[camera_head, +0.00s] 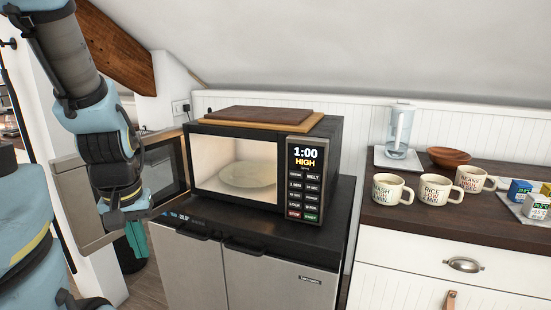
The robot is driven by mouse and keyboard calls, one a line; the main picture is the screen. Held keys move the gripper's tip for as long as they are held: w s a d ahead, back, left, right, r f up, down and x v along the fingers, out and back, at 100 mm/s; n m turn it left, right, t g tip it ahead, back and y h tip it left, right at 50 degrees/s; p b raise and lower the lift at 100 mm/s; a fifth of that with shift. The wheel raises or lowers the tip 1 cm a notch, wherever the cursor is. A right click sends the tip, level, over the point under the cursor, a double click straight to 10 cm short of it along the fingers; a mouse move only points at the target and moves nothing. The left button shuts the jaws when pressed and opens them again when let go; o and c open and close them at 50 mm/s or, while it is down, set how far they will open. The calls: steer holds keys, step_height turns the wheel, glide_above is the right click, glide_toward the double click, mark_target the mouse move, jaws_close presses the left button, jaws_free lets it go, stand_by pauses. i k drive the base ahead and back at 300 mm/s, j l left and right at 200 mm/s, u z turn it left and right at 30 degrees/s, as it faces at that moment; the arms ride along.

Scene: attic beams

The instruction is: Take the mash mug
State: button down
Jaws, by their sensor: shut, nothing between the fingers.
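The mash mug (391,189) is cream with dark lettering and stands upright on the dark wooden countertop at the right, leftmost of three similar mugs. Its handle points right. My gripper (137,238) hangs at the end of my arm on the left, in front of the open microwave door and far from the mugs. It is small in the picture and looks shut and empty.
The rice mug (436,190) and beans mug (474,179) stand right of the mash mug. Behind are a clear jug (400,128) and a wooden bowl (449,157). Small boxes (536,206) lie right. The microwave (262,170) is open, its lit plate (247,174) empty.

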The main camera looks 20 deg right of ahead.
mark_target(387, 188)
steer(key=k+l+u, duration=0.35)
steer(key=k+l, duration=0.15)
steer(key=l, duration=0.25)
steer(key=k+l+u, duration=0.35)
steer(key=k+l, duration=0.2)
steer(key=k+l+u, duration=0.4)
steer(key=k+l, duration=0.15)
steer(key=k, duration=0.05)
